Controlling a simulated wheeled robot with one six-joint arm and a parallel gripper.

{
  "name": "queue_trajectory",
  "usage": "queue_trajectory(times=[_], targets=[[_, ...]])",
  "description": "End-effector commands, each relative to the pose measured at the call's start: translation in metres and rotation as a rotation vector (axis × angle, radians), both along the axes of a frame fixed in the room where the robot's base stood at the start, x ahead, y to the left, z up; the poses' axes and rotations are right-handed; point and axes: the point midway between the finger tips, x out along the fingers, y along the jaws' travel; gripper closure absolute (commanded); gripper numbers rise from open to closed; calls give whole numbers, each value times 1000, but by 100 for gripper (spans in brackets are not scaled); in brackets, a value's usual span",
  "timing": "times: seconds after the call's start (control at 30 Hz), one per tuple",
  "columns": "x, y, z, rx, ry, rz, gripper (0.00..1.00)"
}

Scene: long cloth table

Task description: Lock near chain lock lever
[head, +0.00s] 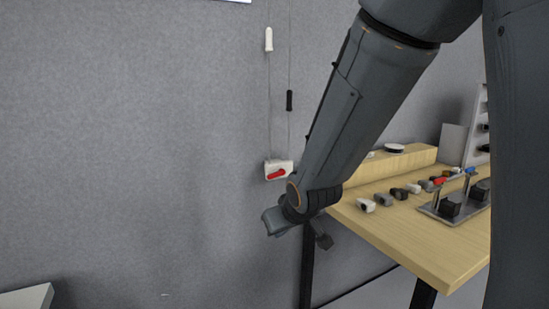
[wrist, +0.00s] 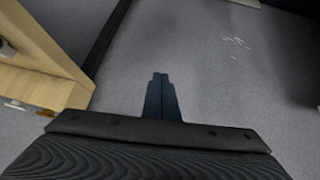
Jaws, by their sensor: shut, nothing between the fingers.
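The chain lock is a small white box (head: 286,164) on the grey wall, with a red lever (head: 277,174) on its front. The lever slants, with its right end a little higher. Two thin chains hang above it, one with a white handle (head: 269,40), the other with a black handle (head: 289,100). My gripper (wrist: 160,76) is shut and empty in the wrist view, which does not show the lock. In the head view my arm's wrist is below and right of the lock, apart from it; the fingers are mostly hidden there.
A wooden table (head: 440,240) stands at the right, holding several small fittings and a metal plate (head: 455,212) with levers. Its edge (wrist: 40,65) shows at the left of the wrist view. The wall left of the lock is clear. A pale surface corner (head: 25,300) is at lower left.

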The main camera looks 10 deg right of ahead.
Motion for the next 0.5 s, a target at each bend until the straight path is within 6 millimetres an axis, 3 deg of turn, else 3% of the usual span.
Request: queue_trajectory(times=[0.03, 0.3, 0.5], targets=[[8, -5, 15, 2, -39, 4, 100], [59, -22, 79, 26, -304, 53, 100], [80, -32, 121, 54, -473, 91, 100]])
